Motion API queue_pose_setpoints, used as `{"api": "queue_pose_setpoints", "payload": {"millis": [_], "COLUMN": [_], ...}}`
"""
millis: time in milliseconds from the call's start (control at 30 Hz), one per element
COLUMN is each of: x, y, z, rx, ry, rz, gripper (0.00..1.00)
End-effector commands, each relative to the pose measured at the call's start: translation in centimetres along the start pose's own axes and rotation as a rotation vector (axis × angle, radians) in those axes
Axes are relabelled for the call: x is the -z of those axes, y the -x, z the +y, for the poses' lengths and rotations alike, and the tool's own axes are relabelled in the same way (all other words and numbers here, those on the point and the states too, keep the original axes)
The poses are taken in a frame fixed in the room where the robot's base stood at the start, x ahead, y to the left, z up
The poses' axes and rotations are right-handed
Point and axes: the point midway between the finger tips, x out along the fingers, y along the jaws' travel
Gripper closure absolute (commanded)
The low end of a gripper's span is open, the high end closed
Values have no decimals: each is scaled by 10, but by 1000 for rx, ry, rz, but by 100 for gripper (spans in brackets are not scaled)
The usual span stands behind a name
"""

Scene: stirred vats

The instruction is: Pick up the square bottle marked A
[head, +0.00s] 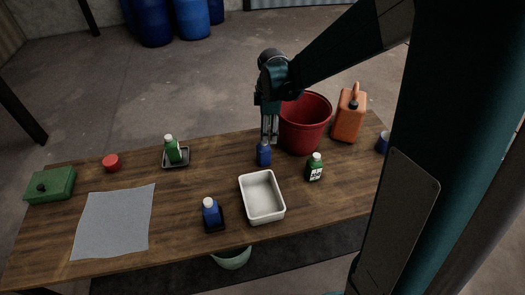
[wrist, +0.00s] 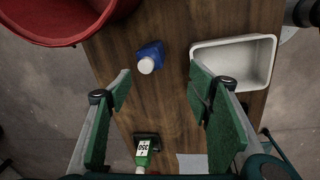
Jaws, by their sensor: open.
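No letter A is legible on any bottle. A blue square bottle (head: 263,155) stands on the table in front of the red bucket; in the wrist view it shows as a blue bottle with a white cap (wrist: 151,54). My gripper (head: 269,140) is open, pointing down above it; in the wrist view the bottle lies slightly beyond the fingertips (wrist: 160,75). A green bottle with a white label (head: 315,169) stands right of it. Another blue bottle (head: 211,214) stands on a dark tray in front. A green bottle (head: 173,152) stands on a dark tray further left.
The red bucket (head: 304,125) stands close behind my gripper, with an orange jerrycan (head: 350,115) beside it. A white tray (head: 262,197) lies in front. A grey cloth (head: 113,222), red lid (head: 111,162) and green box (head: 51,185) are on the left.

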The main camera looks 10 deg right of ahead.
Motion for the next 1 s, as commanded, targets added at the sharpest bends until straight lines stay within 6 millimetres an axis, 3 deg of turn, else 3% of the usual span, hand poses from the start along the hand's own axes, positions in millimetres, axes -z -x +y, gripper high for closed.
{"api": "queue_pose_setpoints", "payload": {"millis": [300,500,1000], "x": [7,10,11], "y": [-54,-80,-91], "z": [23,31,33], "rx": [66,97,110], "ry": [178,259,295], "rz": [-9,-9,-8], "gripper": [49,49,49]}}
